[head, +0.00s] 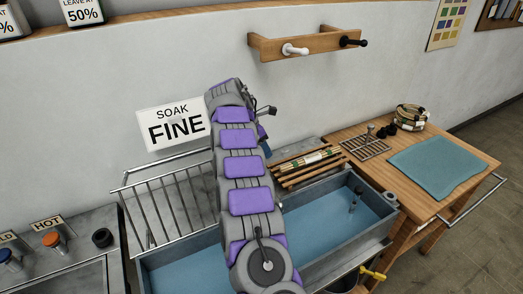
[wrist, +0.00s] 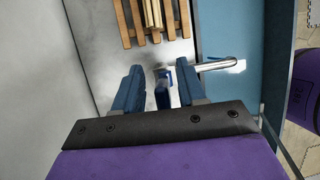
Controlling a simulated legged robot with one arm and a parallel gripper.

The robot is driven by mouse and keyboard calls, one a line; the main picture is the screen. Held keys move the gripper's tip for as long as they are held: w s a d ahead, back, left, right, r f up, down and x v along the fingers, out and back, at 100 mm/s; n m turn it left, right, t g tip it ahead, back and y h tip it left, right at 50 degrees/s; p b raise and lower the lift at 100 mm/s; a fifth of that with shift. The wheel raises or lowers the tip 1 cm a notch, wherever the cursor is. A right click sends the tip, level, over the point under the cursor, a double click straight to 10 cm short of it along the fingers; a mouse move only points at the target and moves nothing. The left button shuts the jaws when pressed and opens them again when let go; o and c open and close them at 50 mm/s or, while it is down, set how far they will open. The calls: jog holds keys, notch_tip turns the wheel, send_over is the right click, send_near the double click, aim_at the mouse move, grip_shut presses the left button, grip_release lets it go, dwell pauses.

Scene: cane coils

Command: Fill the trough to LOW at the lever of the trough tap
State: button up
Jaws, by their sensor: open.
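The trough (head: 330,249) is a long grey basin with a flat blue surface inside, partly hidden by my arm; its level cannot be read. A thin upright post (head: 354,199) stands at its right end. In the wrist view, the tap's blue lever (wrist: 163,92) stands between the fingers of my open gripper (wrist: 158,84). I see no clear contact with either finger. The tap's chrome spout (wrist: 215,66) runs right, over the blue trough side. In the head view my arm hides most of the tap and my gripper.
A slatted wooden rack (head: 307,166) with bundled canes lies behind the trough. A wooden table (head: 425,208) with a blue mat (head: 437,167) and a cane coil (head: 411,118) stands right. A metal rail rack (head: 165,207), HOT tap (head: 52,240) and "SOAK FINE" sign (head: 174,124) are left.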

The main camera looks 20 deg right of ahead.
jog(key=shift+a+r, duration=0.15)
jog(key=shift+a, duration=0.8)
jog(key=shift+c, duration=0.9)
jog(key=shift+a, duration=0.5)
jog(key=shift+c, duration=1.4)
jog(key=shift+d, duration=0.35)
grip_shut()
jog(key=shift+d, duration=0.35)
